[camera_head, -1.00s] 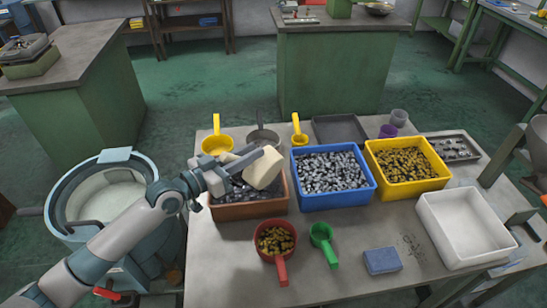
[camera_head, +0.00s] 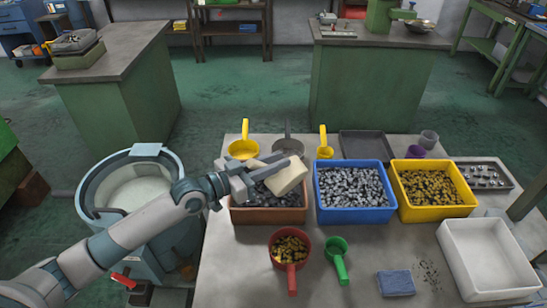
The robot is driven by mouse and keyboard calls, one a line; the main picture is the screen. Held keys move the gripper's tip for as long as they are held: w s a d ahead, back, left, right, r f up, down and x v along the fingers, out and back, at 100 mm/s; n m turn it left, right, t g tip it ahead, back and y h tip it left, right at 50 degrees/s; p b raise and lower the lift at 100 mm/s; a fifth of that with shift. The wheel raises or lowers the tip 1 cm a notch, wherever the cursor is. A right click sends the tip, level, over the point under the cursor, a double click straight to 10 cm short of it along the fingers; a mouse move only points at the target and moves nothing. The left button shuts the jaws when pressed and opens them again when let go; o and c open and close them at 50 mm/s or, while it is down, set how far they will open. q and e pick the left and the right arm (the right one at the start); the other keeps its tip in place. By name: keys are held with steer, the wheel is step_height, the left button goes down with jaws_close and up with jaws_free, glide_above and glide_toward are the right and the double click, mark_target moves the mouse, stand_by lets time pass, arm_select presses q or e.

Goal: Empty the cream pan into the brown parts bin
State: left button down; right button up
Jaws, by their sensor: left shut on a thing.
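The cream pan (camera_head: 288,179) is tipped over above the brown parts bin (camera_head: 268,216), on its right side. I see the pan's outside; its opening is turned away, so I cannot tell whether anything is left in it. My left gripper (camera_head: 250,178) reaches in from the left, shut on the pan and holding it over the bin. Grey metal parts (camera_head: 262,193) lie in the bin, partly hidden by the gripper and pan. My right gripper is not in view.
A blue bin (camera_head: 353,215) of grey parts and a yellow bin (camera_head: 437,213) of brass parts stand to the right. Yellow scoops (camera_head: 243,149) and a grey pan (camera_head: 288,146) lie behind. A red scoop (camera_head: 290,250), green scoop (camera_head: 336,247) and blue block (camera_head: 396,283) lie in front.

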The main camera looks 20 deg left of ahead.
mark_target(288, 172)
arm_select(q)
steer(key=s+d+m+p, duration=0.1)
steer(key=d+m+p, duration=0.1)
steer(key=p, duration=0.1)
steer(key=s+d+m+p, duration=0.1)
steer(key=d+m, duration=0.1)
steer(key=shift+s+y, duration=0.3)
steer(key=shift+y, duration=0.1)
steer(key=s+d+f+m+y+p, duration=0.1)
steer(key=s+d+f+m, duration=0.1)
steer(key=d+f+m, duration=0.2)
steer(key=m, duration=0.3)
steer(key=shift+s+m+y+p, duration=0.25)
steer(key=shift+m+y+p, duration=0.05)
steer(key=shift+m+y, duration=0.1)
steer(key=shift+f, duration=0.1)
